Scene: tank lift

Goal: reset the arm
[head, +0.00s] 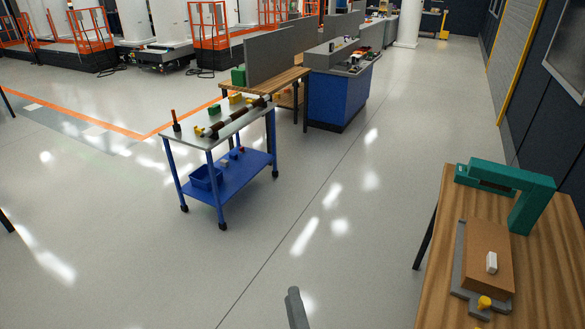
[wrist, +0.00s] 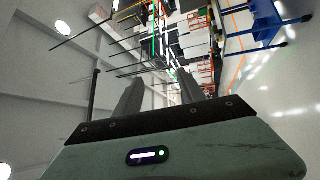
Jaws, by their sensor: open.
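My gripper (wrist: 160,88) shows in the wrist view, with two dark fingers standing apart and nothing between them. Its pale green body with a small lit panel fills the bottom of that view. The wrist view looks out over the hall, tilted, with ceiling lights at the left and the floor at the right. In the head view the arm is mostly out of frame; only a grey rod-like piece shows at the bottom middle, and I cannot tell which part it is.
A blue cart (head: 232,181) with tools and parts stands left of centre. Behind it are a wooden bench (head: 232,88) and a blue cabinet (head: 337,99). A wooden table (head: 440,270) with a green clamp-like device (head: 530,200) stands at right. The floor between is clear.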

